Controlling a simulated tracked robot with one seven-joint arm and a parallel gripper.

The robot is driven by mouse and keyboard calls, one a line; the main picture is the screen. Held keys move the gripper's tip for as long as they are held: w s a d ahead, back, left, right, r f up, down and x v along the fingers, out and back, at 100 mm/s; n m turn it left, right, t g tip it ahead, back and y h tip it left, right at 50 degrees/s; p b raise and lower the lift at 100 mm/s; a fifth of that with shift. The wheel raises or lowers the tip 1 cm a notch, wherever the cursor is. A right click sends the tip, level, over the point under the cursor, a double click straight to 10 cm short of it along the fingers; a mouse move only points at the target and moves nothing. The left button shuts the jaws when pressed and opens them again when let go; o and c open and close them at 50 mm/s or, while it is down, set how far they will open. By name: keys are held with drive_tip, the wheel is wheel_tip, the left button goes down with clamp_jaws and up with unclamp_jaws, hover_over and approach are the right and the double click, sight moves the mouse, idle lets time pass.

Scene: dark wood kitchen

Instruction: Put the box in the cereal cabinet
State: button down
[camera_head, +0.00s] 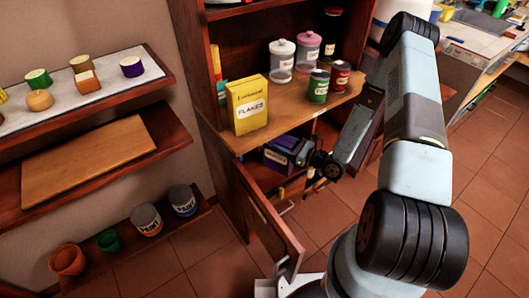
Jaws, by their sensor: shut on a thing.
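A purple box (276,157) with a pale label is in the opening of the lower cabinet, below the wooden shelf. My gripper (303,157) reaches in from the right and is shut on the right end of this box. The fingertips are small and partly hidden. A yellow cereal box (247,104) marked FLAKES stands upright on the shelf above. The lower cabinet's wooden door (268,219) hangs open toward the front. The cabinet's inside is dark and mostly hidden, so I cannot tell what the box rests on.
Jars (282,60) and cans (318,86) stand on the shelf above my gripper. Wall shelves on the left hold a cutting board (100,160), small items and pots. My arm fills the right side. A counter (490,45) stands behind it. The tiled floor (205,260) is clear at front left.

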drive_tip(key=w+a+f, duration=0.6)
drive_tip(key=w+f, duration=0.1)
drive_tip(key=f, duration=0.4)
drive_tip(key=shift+w, duration=0.25)
drive_tip(key=shift+f, duration=0.1)
drive_tip(key=shift+c, duration=1.6)
unclamp_jaws()
drive_tip(key=shift+d, duration=0.1)
drive_tip(key=v, duration=1.2)
